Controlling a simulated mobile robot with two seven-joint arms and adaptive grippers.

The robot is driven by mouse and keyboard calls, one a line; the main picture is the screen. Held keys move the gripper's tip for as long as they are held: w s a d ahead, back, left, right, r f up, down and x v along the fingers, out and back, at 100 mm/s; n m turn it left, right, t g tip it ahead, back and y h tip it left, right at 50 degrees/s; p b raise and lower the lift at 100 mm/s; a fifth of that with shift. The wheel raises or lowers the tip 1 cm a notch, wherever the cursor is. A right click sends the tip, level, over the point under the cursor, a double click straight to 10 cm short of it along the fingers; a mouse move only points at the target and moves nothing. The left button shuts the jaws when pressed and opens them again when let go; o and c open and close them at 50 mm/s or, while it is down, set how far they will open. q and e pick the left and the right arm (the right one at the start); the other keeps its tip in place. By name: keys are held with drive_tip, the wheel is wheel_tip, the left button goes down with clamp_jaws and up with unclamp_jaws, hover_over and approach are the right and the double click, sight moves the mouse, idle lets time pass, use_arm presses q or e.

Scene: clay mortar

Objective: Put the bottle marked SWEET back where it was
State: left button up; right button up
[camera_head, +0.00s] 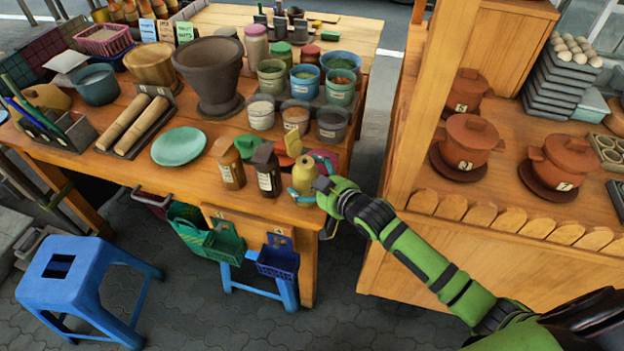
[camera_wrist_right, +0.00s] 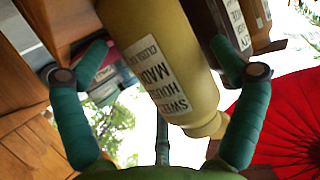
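The bottle marked SWEET (camera_head: 304,177) is yellow, with a pale label. In the head view it stands upright at the table's front right corner, beside two brown bottles. In the right wrist view the bottle (camera_wrist_right: 160,65) shows its label, with SWEET and HOUSE MADE readable. My right gripper (camera_head: 312,178) has its teal fingers on either side of the bottle. In the wrist view the right gripper's fingers (camera_wrist_right: 160,50) are spread, with a small gap seeming to show beside the bottle. Whether the base touches the table is hard to see. My left gripper is not in view.
A brown bottle (camera_head: 228,163) and a darker bottle (camera_head: 266,170) stand left of it. Behind are a green lid (camera_head: 249,146), an orange lid (camera_head: 287,160) and several labelled pots. A teal plate (camera_head: 179,146) lies farther left. A counter with clay pots (camera_head: 466,142) stands right, across a gap.

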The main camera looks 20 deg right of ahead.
idle(0.3)
drive_tip(key=v, duration=1.2)
drive_tip(key=s+d+f+m+g+h, duration=0.1)
drive_tip(key=s+f+g+h, duration=0.15)
drive_tip(key=f, duration=1.15)
drive_tip(key=s+d+f+m+g+h, duration=0.1)
drive_tip(key=s+f, duration=0.3)
drive_tip(key=f, duration=0.9)
drive_tip(key=s+f+g, duration=0.2)
drive_tip(key=s+f, duration=0.4)
drive_tip(key=s, duration=0.4)
drive_tip(key=s+f+g, duration=0.3)
drive_tip(key=s+f, duration=0.4)
drive_tip(key=s, duration=0.4)
drive_tip(key=s+f+g, duration=0.3)
drive_tip(key=s+f, duration=0.4)
drive_tip(key=s, duration=0.3)
drive_tip(key=shift+s+n+h, duration=0.25)
drive_tip(key=shift+n+h, duration=0.05)
drive_tip(key=shift+h, duration=0.15)
